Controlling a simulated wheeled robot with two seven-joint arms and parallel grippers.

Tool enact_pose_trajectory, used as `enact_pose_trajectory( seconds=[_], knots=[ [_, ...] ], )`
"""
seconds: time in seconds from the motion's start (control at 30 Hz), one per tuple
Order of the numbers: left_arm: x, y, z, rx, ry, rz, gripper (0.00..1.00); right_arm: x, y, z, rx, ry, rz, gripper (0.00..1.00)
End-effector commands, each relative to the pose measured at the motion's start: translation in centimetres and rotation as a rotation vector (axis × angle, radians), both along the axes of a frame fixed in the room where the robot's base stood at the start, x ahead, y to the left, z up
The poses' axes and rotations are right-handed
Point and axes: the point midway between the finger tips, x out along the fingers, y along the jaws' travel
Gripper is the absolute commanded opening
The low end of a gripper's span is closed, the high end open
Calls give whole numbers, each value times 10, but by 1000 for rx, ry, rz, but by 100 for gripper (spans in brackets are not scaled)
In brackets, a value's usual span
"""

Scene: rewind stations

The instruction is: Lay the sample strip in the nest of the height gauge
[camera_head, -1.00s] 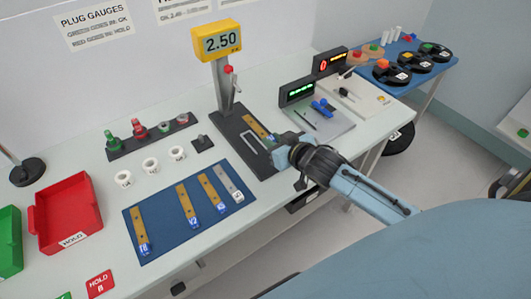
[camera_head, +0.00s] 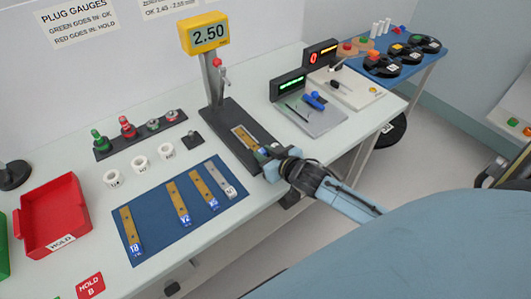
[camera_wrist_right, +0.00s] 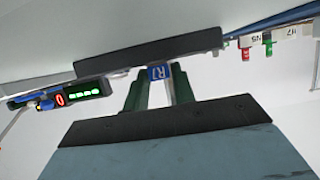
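The height gauge (camera_head: 231,140) has a dark base, a post and a yellow display reading 2.50. The sample strip (camera_head: 246,138), brass-coloured with a blue end label, is over the pale-outlined nest on the base and lines up with it. I cannot tell whether it rests fully down. My right gripper (camera_head: 268,155) is at the strip's near, labelled end. In the right wrist view, the dark green fingers (camera_wrist_right: 161,82) close on both sides of the blue label, marked R7 (camera_wrist_right: 161,73). The rest of the strip is mostly hidden there. My left gripper is not in view.
A blue mat (camera_head: 150,222) with several other strips lies left of the gauge. White rings (camera_head: 139,163) and a rack of plug gauges (camera_head: 142,140) stand behind it. A red bin (camera_head: 53,217) is far left. A grey plate with a blue tool (camera_head: 314,100) lies right.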

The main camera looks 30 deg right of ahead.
Motion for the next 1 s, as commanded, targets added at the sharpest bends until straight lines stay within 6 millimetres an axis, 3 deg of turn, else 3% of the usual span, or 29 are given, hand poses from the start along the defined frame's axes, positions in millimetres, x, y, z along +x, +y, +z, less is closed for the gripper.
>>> enact_pose_trajectory(
  seconds=[0.13, 0.47, 0.67, 1.0],
  knots=[
    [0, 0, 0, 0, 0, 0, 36, 0, 0, 1, 0, 0, 0, 43],
    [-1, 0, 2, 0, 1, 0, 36, -1, 0, 5, 0, -1, 1, 43],
    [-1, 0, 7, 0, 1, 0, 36, -26, -2, 14, 0, 2, 1, 43],
    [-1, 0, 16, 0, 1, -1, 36, -87, -7, 39, 1, 2, 0, 43]
  ],
)
